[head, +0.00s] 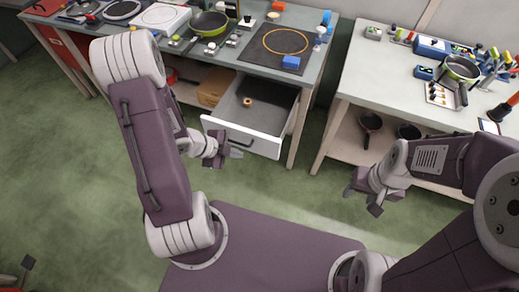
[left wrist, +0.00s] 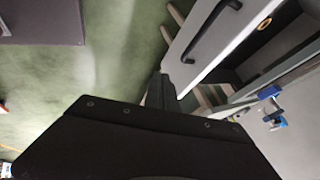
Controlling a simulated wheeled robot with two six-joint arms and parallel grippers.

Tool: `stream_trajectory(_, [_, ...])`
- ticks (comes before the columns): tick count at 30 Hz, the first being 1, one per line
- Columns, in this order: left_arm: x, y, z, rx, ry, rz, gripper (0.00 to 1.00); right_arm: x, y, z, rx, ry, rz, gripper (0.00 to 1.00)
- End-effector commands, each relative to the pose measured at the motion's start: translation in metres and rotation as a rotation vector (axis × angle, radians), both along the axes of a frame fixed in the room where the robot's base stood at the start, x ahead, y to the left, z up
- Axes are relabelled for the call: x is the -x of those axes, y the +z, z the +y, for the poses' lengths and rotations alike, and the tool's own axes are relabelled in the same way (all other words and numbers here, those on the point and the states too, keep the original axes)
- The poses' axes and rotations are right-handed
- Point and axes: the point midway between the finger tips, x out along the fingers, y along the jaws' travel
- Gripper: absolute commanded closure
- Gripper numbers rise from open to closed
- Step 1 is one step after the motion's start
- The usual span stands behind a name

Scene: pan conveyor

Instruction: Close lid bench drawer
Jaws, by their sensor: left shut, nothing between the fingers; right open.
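The lid bench drawer (head: 258,134) stands pulled out from the bench, with a white front, a dark bar handle and a grey inside. A small tan ring (head: 247,101) lies in it. My left gripper (head: 236,153) is shut and empty, just in front of the drawer's left part, near the handle. In the left wrist view the drawer front (left wrist: 207,38) and its handle lie beyond the shut fingers (left wrist: 160,88); I cannot tell whether they touch. My right gripper (head: 362,200) is open and empty, over the floor right of the drawer.
Green floor is clear in front of the drawer.

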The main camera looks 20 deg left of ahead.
Motion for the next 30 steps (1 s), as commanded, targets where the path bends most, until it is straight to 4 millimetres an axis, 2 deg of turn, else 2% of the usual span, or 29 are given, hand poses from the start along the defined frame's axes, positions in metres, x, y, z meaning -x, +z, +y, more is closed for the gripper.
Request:
stream_trajectory(5, [-0.008,-0.019,-0.009,0.001,-0.006,0.001,1.0,0.0,-0.012,0.0,0.0,0.0,0.0,0.49])
stream_trajectory(16, [-0.043,-0.082,-0.043,0.0,-0.006,0.002,1.0,0.0,-0.038,0.0,0.0,0.0,0.0,0.49])
stream_trajectory(18, [-0.056,-0.077,-0.043,-0.003,-0.005,-0.004,1.0,0.0,-0.03,0.0,0.0,0.0,0.0,0.49])
stream_trajectory(22, [-0.074,-0.077,-0.044,-0.002,-0.004,-0.002,1.0,0.0,-0.026,0.0,0.0,0.0,0.0,0.49])
stream_trajectory(30, [-0.085,-0.079,-0.045,-0.002,-0.001,-0.001,1.0,0.0,-0.025,0.0,0.0,0.0,0.0,0.49])
